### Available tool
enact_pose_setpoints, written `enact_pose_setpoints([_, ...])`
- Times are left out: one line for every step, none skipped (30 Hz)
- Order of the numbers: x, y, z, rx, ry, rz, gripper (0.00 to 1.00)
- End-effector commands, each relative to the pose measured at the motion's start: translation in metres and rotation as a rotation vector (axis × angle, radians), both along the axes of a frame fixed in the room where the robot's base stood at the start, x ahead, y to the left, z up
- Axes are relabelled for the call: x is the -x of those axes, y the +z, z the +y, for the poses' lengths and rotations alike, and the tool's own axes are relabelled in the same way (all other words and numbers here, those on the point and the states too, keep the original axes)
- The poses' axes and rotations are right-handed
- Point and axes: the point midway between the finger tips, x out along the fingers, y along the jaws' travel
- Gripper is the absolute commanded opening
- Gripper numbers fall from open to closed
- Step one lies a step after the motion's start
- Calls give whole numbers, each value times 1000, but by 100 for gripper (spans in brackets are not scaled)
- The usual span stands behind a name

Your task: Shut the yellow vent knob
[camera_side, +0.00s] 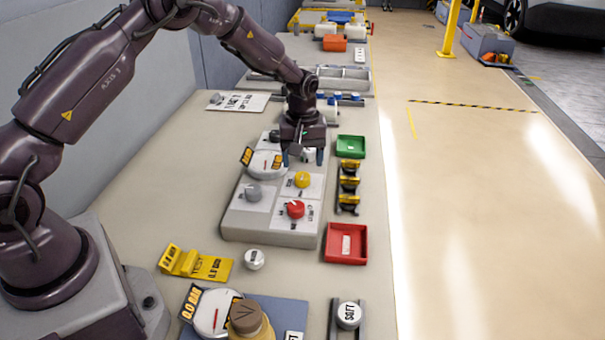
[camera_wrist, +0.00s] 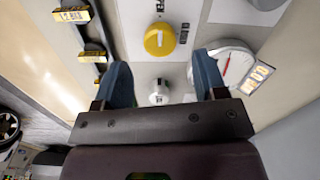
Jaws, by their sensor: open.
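The yellow vent knob (camera_side: 302,179) sits on the grey panel (camera_side: 270,231), above and slightly right of the red knob (camera_side: 295,208). In the wrist view the yellow knob (camera_wrist: 159,40) shows with a white pointer mark on top, ahead of the fingertips. My gripper (camera_side: 304,157) is open and empty above the far part of the panel. In the wrist view the two blue fingers of my gripper (camera_wrist: 163,80) are spread apart. A small white knob (camera_wrist: 159,92) lies between them, partly hidden by my gripper. The yellow knob is clear of the fingers.
A round gauge (camera_side: 263,164) is left of my gripper, and a grey knob (camera_side: 253,192) is near it on the panel. A green tray (camera_side: 350,146), yellow tagged clips (camera_side: 348,182) and a red tray (camera_side: 345,259) line the panel's right side. Bare bench lies left of the panel.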

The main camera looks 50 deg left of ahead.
Motion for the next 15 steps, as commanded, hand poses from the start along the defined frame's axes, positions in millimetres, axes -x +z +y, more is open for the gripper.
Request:
enact_pose_setpoints([0, -11, 0, 1, 0, 3, 65])
enact_pose_setpoints([0, -16, 0, 1, 0, 3, 65])
enact_pose_setpoints([0, -23, 0, 1, 1, 3, 65])
enact_pose_setpoints([0, -27, 0, 1, 1, 2, 65])
enact_pose_setpoints([0, -31, 0, 2, 1, 1, 65])
enact_pose_setpoints([0, -36, 0, 1, 1, 1, 65])
enact_pose_setpoints([0, -38, 0, 1, 1, 1, 65])
enact_pose_setpoints([0, -41, 0, 1, 1, 1, 65])
enact_pose_setpoints([0, -44, 0, 1, 1, 1, 65])
enact_pose_setpoints([0, -46, 0, 1, 1, -1, 65])
enact_pose_setpoints([0, -47, 0, 1, 1, -1, 65])
enact_pose_setpoints([0, -48, 0, 0, 0, -1, 65])
enact_pose_setpoints([0, -48, 0, 0, 0, -1, 65])
enact_pose_setpoints([0, -49, 0, 0, 0, -1, 65])
enact_pose_setpoints([0, -49, 0, 0, 0, -2, 65])
